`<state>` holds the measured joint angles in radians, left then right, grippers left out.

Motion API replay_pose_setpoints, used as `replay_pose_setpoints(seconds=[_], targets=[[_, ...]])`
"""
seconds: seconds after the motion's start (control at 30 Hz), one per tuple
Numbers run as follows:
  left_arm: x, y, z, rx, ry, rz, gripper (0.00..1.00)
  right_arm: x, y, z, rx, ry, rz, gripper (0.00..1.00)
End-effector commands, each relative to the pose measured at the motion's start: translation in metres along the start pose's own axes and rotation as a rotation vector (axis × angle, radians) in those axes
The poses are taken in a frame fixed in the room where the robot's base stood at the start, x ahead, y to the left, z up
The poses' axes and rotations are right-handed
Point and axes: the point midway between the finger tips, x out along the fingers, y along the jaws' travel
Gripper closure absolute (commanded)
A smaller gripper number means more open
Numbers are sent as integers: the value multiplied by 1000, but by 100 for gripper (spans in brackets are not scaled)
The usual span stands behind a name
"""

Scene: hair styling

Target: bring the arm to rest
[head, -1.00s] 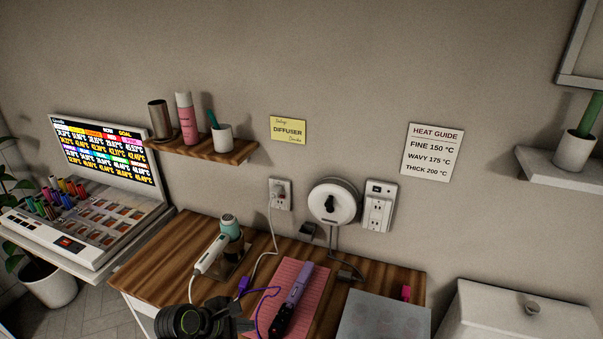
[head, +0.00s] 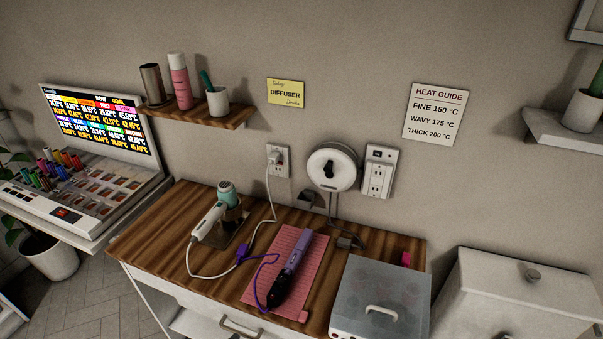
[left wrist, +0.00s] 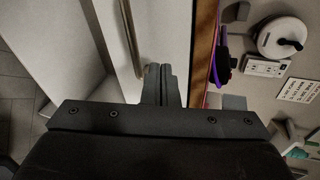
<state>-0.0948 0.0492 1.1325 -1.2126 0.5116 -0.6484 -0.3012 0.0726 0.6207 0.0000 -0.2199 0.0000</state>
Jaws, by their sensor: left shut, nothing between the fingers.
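My left gripper (left wrist: 159,85) shows in the left wrist view with its fingers together and nothing between them. It is in front of the white drawer front (left wrist: 160,35) of the wooden-topped table, close to the drawer handle (left wrist: 131,40); I cannot tell whether they touch. The left arm is out of the head view. My right gripper is in neither view.
The wooden table (head: 165,235) holds a hair dryer (head: 214,213) in a stand, a purple styling iron (head: 290,265) on a pink mat (head: 314,262), and a grey case (head: 383,295). Cords lie across the top. A wall shelf (head: 215,117) is above.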

Motion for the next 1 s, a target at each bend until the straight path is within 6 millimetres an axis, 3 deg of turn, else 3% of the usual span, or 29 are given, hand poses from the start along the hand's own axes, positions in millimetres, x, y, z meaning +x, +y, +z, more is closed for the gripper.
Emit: replay_pose_setpoints(seconds=[0.03,0.17,0.27,0.4,0.5,0.6,0.73,0.83,1.0], targets=[[-11,34,2,-150,-62,55,100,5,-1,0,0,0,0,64],[-46,112,7,-539,-251,188,100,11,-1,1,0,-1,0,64],[-84,175,2,-828,-417,297,100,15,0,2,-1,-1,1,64],[-150,257,-23,-1204,-674,445,100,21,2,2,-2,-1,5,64],[-198,303,-48,-1432,-861,537,100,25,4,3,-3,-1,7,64],[-240,335,-74,-1609,-1027,609,100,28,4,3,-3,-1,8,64],[-277,356,-99,-1755,-1181,666,100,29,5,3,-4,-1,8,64],[-290,363,-109,-1808,-1240,684,100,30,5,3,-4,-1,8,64],[-294,364,-112,-1824,-1258,688,100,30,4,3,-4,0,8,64]])
